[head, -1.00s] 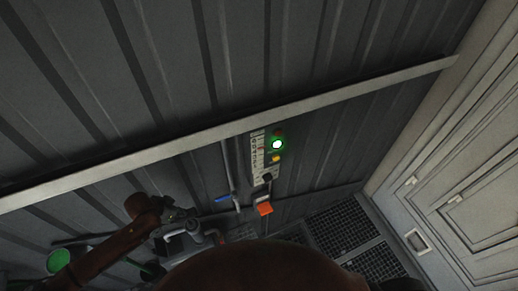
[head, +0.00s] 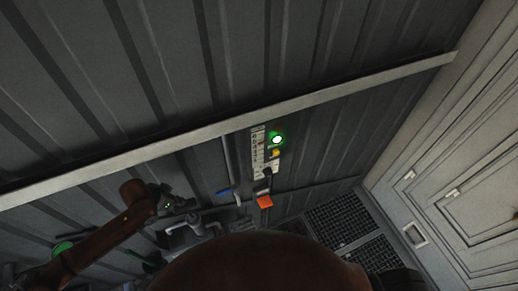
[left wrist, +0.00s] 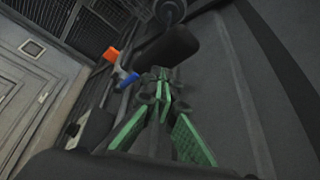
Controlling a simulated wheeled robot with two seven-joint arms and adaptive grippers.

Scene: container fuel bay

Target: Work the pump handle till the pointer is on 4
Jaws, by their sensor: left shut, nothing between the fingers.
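In the head view a pale upright scale (head: 257,152) with small marks is on the ribbed wall. Its figures and pointer are too small to read surely. A grey pump-like body with pipework (head: 195,226) stands low on the wall, partly hidden by my own body. I cannot make out the pump handle for certain. My left gripper (head: 186,204) is just above and left of the pipework. In the left wrist view its green-padded fingers (left wrist: 163,78) come together, shut and empty, near a dark rounded block (left wrist: 165,52); contact is unclear. My right gripper is not in view.
Beside the scale are a lit green lamp (head: 277,140) and a yellow knob (head: 276,153). A green round thing (head: 62,246) is at the left. Floor grating (head: 345,222) and a pale door (head: 450,160) are at the right.

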